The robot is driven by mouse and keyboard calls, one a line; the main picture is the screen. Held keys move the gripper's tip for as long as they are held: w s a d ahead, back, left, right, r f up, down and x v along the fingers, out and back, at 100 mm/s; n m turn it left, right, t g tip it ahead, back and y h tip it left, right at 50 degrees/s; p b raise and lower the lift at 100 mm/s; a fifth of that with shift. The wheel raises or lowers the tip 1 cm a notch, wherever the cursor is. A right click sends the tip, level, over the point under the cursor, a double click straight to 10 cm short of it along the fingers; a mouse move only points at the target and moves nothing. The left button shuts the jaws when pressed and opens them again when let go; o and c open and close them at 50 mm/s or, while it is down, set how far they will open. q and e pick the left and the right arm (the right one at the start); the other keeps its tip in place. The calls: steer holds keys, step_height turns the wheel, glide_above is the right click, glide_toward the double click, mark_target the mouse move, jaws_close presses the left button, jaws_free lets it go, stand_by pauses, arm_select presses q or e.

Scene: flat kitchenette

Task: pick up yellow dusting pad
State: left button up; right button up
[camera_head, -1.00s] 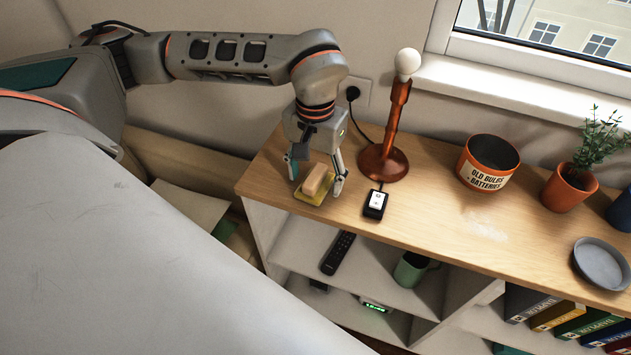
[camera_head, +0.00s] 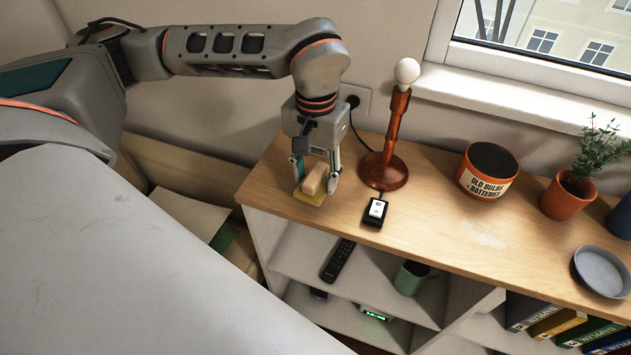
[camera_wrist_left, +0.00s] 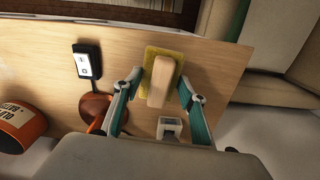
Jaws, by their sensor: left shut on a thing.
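The yellow dusting pad (camera_head: 309,197) has a tan block-shaped handle (camera_head: 314,179) on top. It is at the left end of the wooden shelf top, near the front edge. My left gripper (camera_head: 315,178) points down over it, its two fingers closed in on opposite sides of the handle. In the left wrist view the pad (camera_wrist_left: 149,68) and its handle (camera_wrist_left: 159,82) lie between the fingers of my left gripper (camera_wrist_left: 160,90). I cannot tell whether the pad is clear of the wood. My right gripper is not in view.
To the right stand an orange lamp base (camera_head: 384,170) with a bare bulb, a black switch box (camera_head: 375,211), an orange tub (camera_head: 487,172), a potted plant (camera_head: 568,197) and a grey dish (camera_head: 601,270). Shelves below hold a remote (camera_head: 338,260) and a green mug (camera_head: 410,278).

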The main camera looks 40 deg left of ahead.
mark_target(316, 173)
arm_select(q)
step_height(316, 173, up, 17)
steer(key=p, duration=0.1)
